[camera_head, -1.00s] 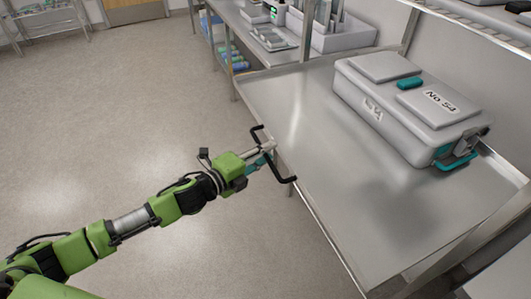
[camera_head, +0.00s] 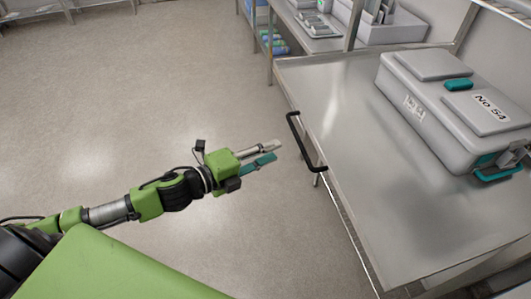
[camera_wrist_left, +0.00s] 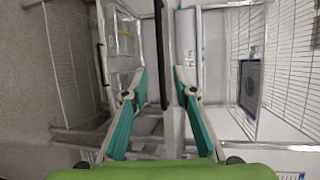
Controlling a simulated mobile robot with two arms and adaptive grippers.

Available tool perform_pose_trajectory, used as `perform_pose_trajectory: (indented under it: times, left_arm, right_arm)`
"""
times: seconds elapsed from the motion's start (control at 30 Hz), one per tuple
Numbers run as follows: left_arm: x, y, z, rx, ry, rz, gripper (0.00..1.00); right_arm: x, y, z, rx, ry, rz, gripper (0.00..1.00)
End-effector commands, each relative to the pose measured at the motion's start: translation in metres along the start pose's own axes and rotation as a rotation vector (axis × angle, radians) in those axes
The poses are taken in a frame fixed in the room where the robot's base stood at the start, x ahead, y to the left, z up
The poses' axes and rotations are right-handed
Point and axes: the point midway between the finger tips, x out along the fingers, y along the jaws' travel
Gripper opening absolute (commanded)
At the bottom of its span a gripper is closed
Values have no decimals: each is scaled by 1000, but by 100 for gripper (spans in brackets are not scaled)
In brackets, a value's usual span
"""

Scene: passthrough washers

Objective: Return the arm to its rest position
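My left arm comes in from the left in the head view. Its gripper (camera_head: 276,151) is over the floor, just left of the metal table's (camera_head: 345,125) black handle (camera_head: 306,143), with a small gap between them in the picture. The grey and teal fingers are apart and hold nothing. In the left wrist view the two teal-sided fingers (camera_wrist_left: 160,73) also stand apart, with a dark bar seen between them. My right gripper is not in view.
A grey lidded case (camera_head: 440,105) marked "No 54", with teal latches, sits on the table. Behind it is a shelf unit with trays (camera_head: 318,27) and a grey bin (camera_head: 392,30). The floor (camera_head: 130,90) left of the table is clear.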

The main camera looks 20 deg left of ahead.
Motion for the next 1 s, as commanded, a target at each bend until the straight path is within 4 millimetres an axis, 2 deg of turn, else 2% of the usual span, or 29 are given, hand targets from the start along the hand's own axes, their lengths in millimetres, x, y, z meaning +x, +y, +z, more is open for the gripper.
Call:
perform_pose_trajectory:
  times: [0.2, 0.77, 0.87, 0.97, 1.0]
  left_arm:
    - [-9, 0, 0, 2, 2, 0, 26]
    - [-8, 4, 2, -8, -6, 5, 26]
    - [-6, 27, 18, -66, -49, 33, 26]
    - [-4, 76, 45, -187, -137, 90, 26]
    - [-5, 103, 56, -251, -182, 118, 26]
  right_arm:
    - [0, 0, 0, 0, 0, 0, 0]
    - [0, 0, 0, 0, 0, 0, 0]
    - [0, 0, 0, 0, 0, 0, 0]
    - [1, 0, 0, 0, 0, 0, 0]
    - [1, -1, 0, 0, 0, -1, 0]
